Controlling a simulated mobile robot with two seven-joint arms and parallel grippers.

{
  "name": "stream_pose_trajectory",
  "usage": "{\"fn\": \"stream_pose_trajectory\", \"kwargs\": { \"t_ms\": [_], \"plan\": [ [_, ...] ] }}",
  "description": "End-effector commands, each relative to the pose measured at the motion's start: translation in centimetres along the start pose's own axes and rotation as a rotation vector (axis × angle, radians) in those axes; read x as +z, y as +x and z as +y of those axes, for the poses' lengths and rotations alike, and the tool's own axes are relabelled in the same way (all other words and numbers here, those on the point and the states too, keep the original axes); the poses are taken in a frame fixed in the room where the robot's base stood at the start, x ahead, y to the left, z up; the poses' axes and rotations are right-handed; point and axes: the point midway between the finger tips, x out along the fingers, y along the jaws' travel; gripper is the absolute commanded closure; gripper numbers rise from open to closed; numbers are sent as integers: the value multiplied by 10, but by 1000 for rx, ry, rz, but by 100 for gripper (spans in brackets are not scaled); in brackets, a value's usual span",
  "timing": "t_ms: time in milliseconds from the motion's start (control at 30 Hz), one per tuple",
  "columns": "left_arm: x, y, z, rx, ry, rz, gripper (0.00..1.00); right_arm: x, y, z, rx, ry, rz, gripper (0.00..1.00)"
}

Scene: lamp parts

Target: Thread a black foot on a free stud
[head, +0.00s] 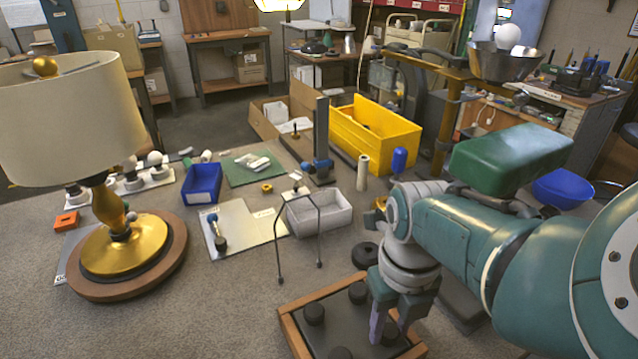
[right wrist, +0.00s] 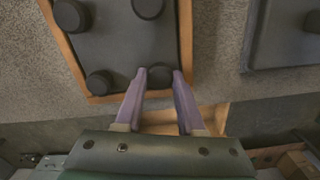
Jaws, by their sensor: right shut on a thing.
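Several black round feet stand on a dark pad in a wood-rimmed tray (head: 291,334) at the bottom of the head view, among them a left foot (head: 313,313) and a back foot (head: 357,292). My right gripper (head: 388,328) points down into the tray's right side. In the right wrist view its fingers (right wrist: 159,74) are shut on a black foot (right wrist: 159,79) near the tray's edge. Other feet show there, such as a near-left foot (right wrist: 99,83) and a far foot (right wrist: 148,8). I cannot make out a free stud. My left gripper is out of view.
A brass lamp with a cream shade (head: 70,110) stands at the left. A thin wire frame (head: 318,225) stands behind the tray, near a white bin (head: 320,218) and a black disc (head: 364,256). A yellow crate (head: 388,140) is farther back. Carpet left of the tray is clear.

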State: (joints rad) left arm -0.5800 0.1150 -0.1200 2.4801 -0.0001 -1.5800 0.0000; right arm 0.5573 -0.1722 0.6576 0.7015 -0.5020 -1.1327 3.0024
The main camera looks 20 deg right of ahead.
Motion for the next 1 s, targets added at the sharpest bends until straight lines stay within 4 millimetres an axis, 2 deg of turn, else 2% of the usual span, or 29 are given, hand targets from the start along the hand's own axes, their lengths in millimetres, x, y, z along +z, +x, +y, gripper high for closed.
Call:
{"fn": "stream_pose_trajectory", "kwargs": {
  "t_ms": [33, 67, 333, 667, 1000],
  "plan": [
    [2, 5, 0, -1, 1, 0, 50, 0, 3, 2, 4, 21, -2, 100],
    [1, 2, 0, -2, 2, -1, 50, 0, 1, 1, 2, 17, 0, 58],
    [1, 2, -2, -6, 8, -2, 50, 1, 0, 0, 1, 13, -2, 28],
    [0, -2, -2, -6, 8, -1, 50, 1, -6, 1, 1, 13, -4, 27],
    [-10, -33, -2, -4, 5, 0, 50, 1, -67, 1, 2, 15, -5, 27]
  ]
}}
